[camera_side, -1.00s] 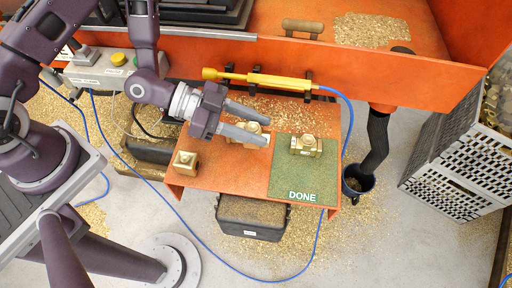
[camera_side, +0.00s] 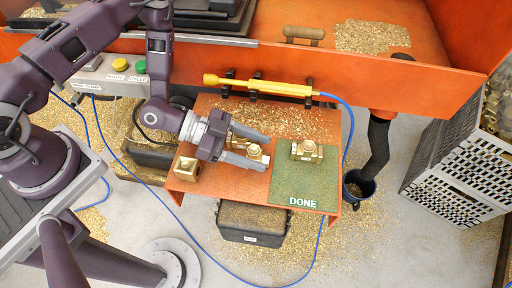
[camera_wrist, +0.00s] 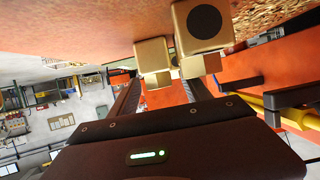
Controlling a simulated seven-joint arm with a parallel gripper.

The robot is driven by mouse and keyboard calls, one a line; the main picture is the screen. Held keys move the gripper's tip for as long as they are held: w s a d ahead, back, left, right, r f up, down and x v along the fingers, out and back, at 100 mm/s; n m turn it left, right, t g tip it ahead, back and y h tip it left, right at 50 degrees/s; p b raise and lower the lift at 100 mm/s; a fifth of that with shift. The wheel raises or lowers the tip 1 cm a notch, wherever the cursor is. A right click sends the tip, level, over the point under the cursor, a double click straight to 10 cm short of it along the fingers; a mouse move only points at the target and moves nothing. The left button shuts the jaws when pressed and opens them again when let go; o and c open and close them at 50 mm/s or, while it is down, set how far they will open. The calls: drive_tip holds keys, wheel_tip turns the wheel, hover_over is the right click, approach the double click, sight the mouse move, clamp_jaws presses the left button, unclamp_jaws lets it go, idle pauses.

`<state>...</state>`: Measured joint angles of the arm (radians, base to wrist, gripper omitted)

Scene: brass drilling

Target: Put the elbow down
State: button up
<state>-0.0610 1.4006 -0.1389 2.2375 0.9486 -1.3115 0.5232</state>
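A brass fitting, which I take to be the elbow (camera_side: 255,153), is at the orange table's middle, left of the green mat marked DONE (camera_side: 282,188). My gripper (camera_side: 267,154) reaches in from the left with its two grey fingers apart, one on each side of the fitting. A gap seems to show beside it, and the fitting seems to rest on the table. Part of it is hidden by the near finger. In the wrist view, brass blocks (camera_wrist: 204,22) show beyond the fingers; which part they belong to is unclear.
A brass tee-like fitting (camera_side: 307,151) lies on the mat. A brass block with a hole (camera_side: 187,168) stands at the table's left edge. A yellow tool (camera_side: 262,86) with a blue hose hangs on the orange wall behind. The mat's front is clear.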

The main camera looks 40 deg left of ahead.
drive_tip(key=shift+r, duration=0.2)
drive_tip(key=v, duration=0.6)
drive_tip(key=shift+s+a+r, duration=0.1)
drive_tip(key=shift+a, duration=0.2)
drive_tip(key=shift+s+a+r, duration=0.2)
drive_tip(key=shift+a, duration=0.15)
drive_tip(key=c, duration=0.4)
wheel_tip(320, 180, up, 5)
drive_tip(key=f, duration=0.5)
drive_tip(key=shift+w+d+f, duration=0.15)
drive_tip(key=shift+d+f, duration=0.05)
drive_tip(key=shift+d, duration=0.1)
drive_tip(key=x, duration=0.7)
drive_tip(key=shift+f, duration=0.15)
